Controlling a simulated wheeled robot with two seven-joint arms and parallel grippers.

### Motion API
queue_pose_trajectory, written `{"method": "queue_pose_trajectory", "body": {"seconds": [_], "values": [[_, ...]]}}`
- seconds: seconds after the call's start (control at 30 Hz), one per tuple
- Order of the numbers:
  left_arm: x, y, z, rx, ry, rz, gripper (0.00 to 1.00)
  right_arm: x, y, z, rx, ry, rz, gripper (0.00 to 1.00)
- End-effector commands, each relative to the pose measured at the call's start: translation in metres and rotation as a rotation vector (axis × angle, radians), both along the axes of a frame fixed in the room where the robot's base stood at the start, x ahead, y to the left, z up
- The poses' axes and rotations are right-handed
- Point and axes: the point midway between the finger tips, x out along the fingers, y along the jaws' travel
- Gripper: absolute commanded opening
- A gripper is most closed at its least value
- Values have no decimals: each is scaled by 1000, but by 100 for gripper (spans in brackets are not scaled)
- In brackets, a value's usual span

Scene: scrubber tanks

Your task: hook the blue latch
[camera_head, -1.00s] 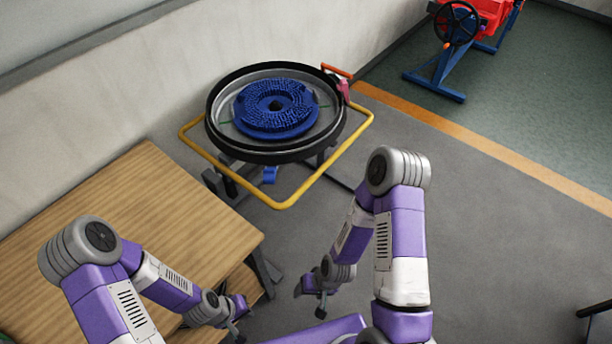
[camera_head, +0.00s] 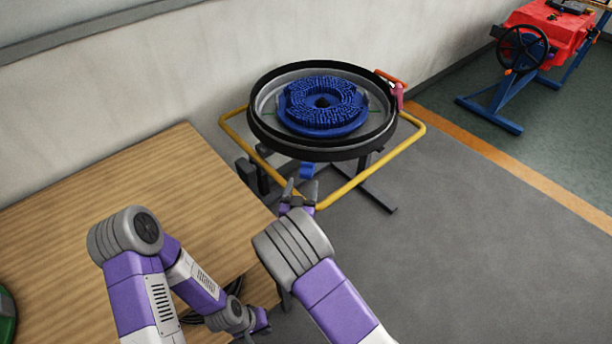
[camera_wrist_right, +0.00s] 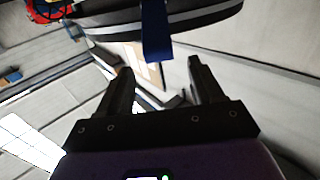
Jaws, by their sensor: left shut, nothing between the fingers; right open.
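The blue latch (camera_head: 307,170) hangs below the front of the round black-rimmed tank (camera_head: 322,152). In the right wrist view the latch (camera_wrist_right: 155,32) shows as a blue strip hanging from the dark rim, just ahead of the gap between the fingers. My right gripper (camera_head: 299,188) is open and empty, just below the latch in the head view; its two fingers (camera_wrist_right: 159,68) are spread apart. I see no contact with the latch.
The wooden table (camera_head: 130,190) fills the left. A yellow tube frame (camera_head: 392,158) surrounds the tank, which holds a blue brush disc (camera_head: 322,118). A pink lever (camera_head: 397,93) sits at the rim's right. A red machine (camera_head: 548,35) stands back right. Grey floor at right is clear.

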Motion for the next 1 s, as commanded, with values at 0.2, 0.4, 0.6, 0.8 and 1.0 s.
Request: {"method": "queue_pose_trajectory", "body": {"seconds": [0.2,0.4,0.6,0.8,1.0], "values": [[0,0,-6,0,0,0,0,35,-10,-1,2,0,-1,66],[0,0,-10,0,0,0,0,57,-15,-1,1,3,0,66],[0,0,-10,0,0,0,0,63,-17,-1,0,5,1,66],[0,0,-10,0,0,0,0,63,-17,-1,0,5,1,60],[0,0,-10,0,0,0,0,62,-16,-1,0,5,1,29]]}}
